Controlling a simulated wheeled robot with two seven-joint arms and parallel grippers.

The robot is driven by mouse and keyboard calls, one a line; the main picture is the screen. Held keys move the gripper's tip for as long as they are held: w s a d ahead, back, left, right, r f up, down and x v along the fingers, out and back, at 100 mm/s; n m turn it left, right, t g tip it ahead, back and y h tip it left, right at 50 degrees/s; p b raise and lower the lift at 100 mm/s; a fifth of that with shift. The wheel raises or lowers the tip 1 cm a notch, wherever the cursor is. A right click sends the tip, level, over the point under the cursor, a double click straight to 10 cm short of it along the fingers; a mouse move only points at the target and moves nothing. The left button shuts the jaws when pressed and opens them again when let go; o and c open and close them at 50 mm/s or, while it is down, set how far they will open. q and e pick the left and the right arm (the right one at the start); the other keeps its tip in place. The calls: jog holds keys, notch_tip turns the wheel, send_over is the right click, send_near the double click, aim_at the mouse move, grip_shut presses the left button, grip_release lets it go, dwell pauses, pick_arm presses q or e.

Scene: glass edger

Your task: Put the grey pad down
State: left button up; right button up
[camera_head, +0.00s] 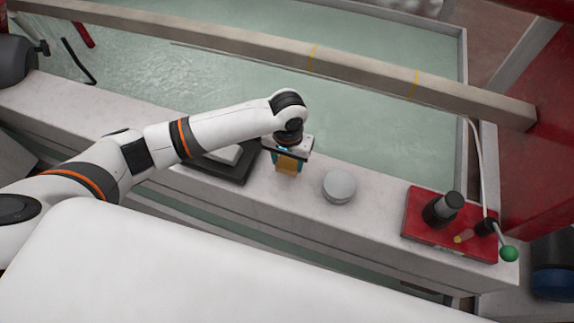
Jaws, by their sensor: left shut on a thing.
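My left gripper (287,162) hangs fingers down over the pale ledge (310,208), near the middle of the view. It is shut on a small ochre block (287,165), with teal showing at its sides. I cannot tell whether the block touches the ledge. A round light grey piece (340,185) lies on the ledge just right of the gripper, apart from it. A pale grey flat piece (226,153) lies in a black tray (232,172) left of the gripper, partly hidden by my arm. I see no clearly grey pad in the fingers. My right gripper is out of view.
A red plate (418,225) with a black cylinder (442,208) and a green-knobbed lever (508,253) stands on the ledge at right. A long beam (370,75) crosses behind, over a wet greenish basin (390,140). The ledge is clear between grey piece and plate.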

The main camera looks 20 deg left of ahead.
aim_at(287, 163)
pick_arm(q)
notch_tip(287, 163, down, 3)
jog(key=shift+r, duration=0.15)
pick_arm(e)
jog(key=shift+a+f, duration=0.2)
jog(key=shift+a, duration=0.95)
pick_arm(q)
jog(key=shift+f, duration=0.2)
jog(key=o, duration=0.9)
jog(key=shift+o, duration=0.2)
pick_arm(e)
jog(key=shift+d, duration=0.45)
